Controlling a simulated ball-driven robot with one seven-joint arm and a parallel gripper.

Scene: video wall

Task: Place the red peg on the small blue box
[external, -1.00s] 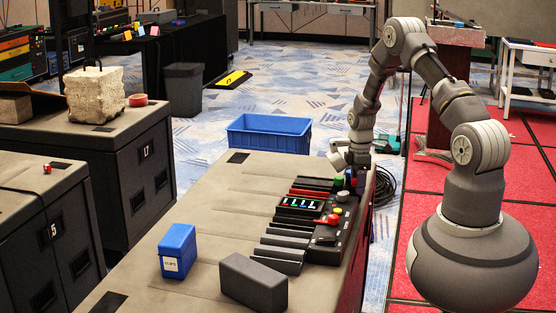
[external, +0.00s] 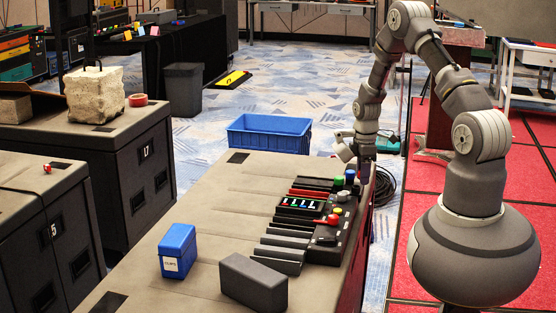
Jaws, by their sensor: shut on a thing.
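The small blue box (external: 177,251), with a white label reading CLIPS, stands upright on the near left of the grey case top. My gripper (external: 363,170) points down at the far right end of the black console, far from the box. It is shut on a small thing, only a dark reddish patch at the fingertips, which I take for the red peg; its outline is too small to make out. A blue knob (external: 350,175) and a green knob (external: 339,180) stand close to the left of my gripper.
The black console (external: 345,229) has grey and red slats and small coloured knobs. A dark grey block (external: 253,283) lies right of the blue box. A large blue crate (external: 269,134) stands behind the case. The case top (external: 225,205) left of the console is clear.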

